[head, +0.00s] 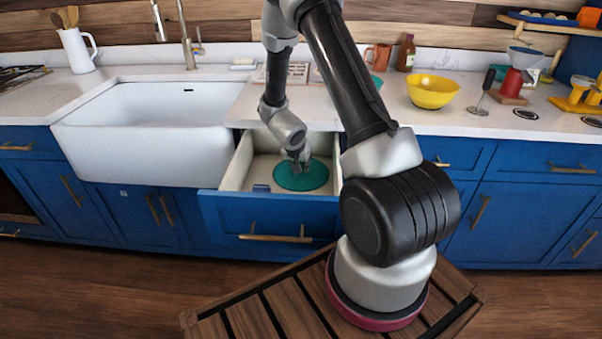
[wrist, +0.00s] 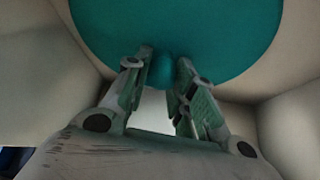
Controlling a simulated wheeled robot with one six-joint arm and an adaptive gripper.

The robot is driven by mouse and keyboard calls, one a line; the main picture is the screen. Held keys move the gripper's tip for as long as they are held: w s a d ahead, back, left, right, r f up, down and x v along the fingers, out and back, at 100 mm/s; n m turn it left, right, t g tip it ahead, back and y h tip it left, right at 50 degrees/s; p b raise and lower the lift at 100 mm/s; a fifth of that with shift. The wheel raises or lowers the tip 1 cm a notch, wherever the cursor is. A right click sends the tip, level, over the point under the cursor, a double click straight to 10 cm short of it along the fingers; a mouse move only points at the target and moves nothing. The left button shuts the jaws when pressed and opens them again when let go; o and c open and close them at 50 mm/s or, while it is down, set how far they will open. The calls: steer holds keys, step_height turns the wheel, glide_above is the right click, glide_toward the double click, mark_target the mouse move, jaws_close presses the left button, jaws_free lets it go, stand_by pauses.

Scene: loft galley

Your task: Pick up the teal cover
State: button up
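The teal cover (head: 301,175) is a flat round lid lying in the open drawer (head: 236,165). In the wrist view the cover (wrist: 220,35) fills the top, with its small round knob (wrist: 165,68) near the middle of the picture. My gripper (head: 298,163) reaches down into the drawer over the cover. In the wrist view the two fingertips of my gripper (wrist: 164,64) stand on either side of the knob, very close to it. I cannot tell whether they press on it. My gripper hides part of the cover in the head view.
A small dark blue item (head: 261,188) lies in the drawer's front left. The drawer walls stand close around the cover. A white sink (head: 150,130) is to the left. A yellow bowl (head: 432,92) and an orange mug (head: 378,57) stand on the counter behind.

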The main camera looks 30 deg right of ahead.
jaws_close()
steer(key=shift+s+a+r, duration=0.1)
steer(key=shift+a+r, duration=0.05)
steer(key=shift+r, duration=0.1)
steer(key=s+a+r, duration=0.7)
steer(key=s+a, duration=0.2)
steer(key=shift+s+a+r, duration=0.25)
steer(key=shift+s+a, duration=0.05)
steer(key=shift+a, duration=0.05)
